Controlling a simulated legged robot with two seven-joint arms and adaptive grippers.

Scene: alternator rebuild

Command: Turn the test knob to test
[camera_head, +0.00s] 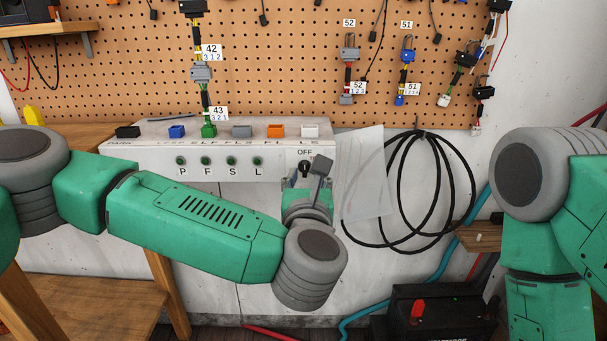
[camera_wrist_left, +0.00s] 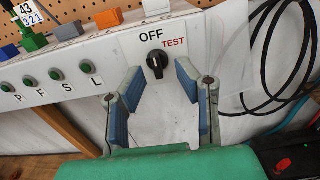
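The black test knob (camera_wrist_left: 157,64) sits on the front of the white test box (camera_head: 232,170), below the printed words OFF and TEST. In the left wrist view its pale mark appears to lie toward OFF, with the red TEST at upper right. In the head view the knob (camera_head: 304,167) is partly covered by my left gripper (camera_head: 306,179). My left gripper is open, and its blue-padded fingers (camera_wrist_left: 160,82) reach toward the knob from below, one on each side. I cannot see contact with the knob. My right gripper is out of view; only its arm shows at right.
Colored connectors, including a green one (camera_head: 208,130), line the box top, with green buttons (camera_head: 206,161) below. A black cable loop (camera_head: 440,215) and a translucent sheet (camera_head: 365,170) hang just right. A black machine (camera_head: 430,310) stands low right.

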